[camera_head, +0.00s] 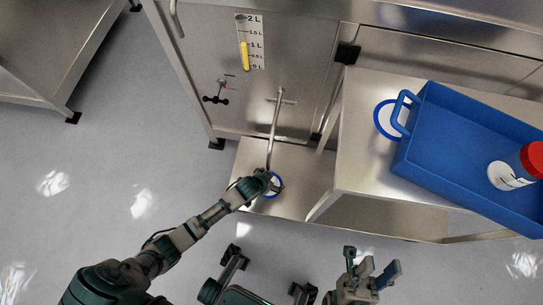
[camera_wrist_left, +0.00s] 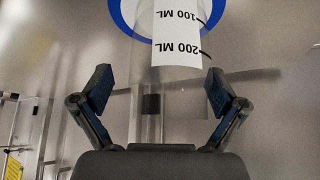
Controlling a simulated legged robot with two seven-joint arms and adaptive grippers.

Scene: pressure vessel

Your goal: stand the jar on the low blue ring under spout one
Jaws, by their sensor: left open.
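The jar's white label (camera_wrist_left: 178,35), marked 100 ML and 200 ML, shows upside down in the left wrist view. Its 100 ML end is nearer the low blue ring (camera_wrist_left: 222,14), and the jar appears to stand on it. In the head view the low ring (camera_head: 278,184) is partly hidden behind my left gripper (camera_head: 270,183). In the left wrist view my left gripper (camera_wrist_left: 158,88) is open, its fingers apart on either side below the label, not closed on it. A steel spout pipe (camera_head: 274,130) comes down above the ring. My right gripper (camera_head: 368,265) is open and empty.
A raised steel table (camera_head: 365,165) stands right of the low platform (camera_head: 300,180). It carries another blue ring (camera_head: 379,118) and a blue tray (camera_head: 450,150) holding a red-lidded jar (camera_head: 505,176). The vessel front has a level gauge (camera_head: 250,42) and a black-handled valve (camera_head: 216,99).

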